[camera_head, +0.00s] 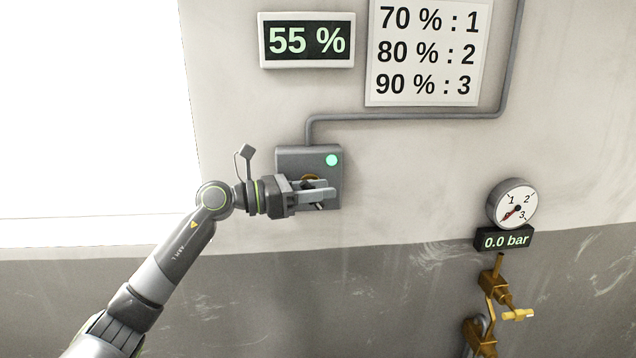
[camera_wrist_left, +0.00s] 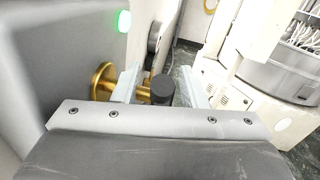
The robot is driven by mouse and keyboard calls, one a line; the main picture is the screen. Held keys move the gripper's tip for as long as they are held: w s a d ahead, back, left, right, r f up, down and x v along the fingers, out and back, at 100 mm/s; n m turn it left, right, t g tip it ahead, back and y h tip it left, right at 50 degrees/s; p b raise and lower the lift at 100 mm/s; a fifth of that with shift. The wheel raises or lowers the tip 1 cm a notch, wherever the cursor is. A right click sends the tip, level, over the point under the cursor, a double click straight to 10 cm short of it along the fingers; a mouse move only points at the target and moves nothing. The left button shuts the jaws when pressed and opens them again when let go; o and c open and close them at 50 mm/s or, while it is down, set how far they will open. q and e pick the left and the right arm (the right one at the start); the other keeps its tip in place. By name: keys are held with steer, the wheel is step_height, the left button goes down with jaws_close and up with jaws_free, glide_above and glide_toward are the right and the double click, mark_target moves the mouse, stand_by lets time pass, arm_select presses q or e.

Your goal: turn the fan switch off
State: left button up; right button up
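The fan switch is a grey box (camera_head: 294,158) on the wall with a lit green lamp (camera_head: 332,160). Its brass collar (camera_wrist_left: 103,81) and black-tipped lever (camera_wrist_left: 162,88) show in the left wrist view. My left gripper (camera_head: 322,193) is in front of the box's lower part and hides much of the lever in the head view. In the left wrist view its two fingers stand apart, one on each side of the black tip, with gaps visible. I cannot tell whether either finger touches the lever. My right gripper is in neither view.
A display (camera_head: 307,40) reads 55 %, beside a sign (camera_head: 427,55) listing percentages with numbers. A conduit (camera_head: 420,115) runs from the box. At the right are a round gauge (camera_head: 510,198), a 0.0 bar readout (camera_head: 505,240) and a brass valve (camera_head: 493,290). The wall between is clear.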

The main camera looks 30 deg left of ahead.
arm_select(q)
steer(key=shift+d, duration=0.1)
steer(key=shift+c, duration=0.2)
jaws_close()
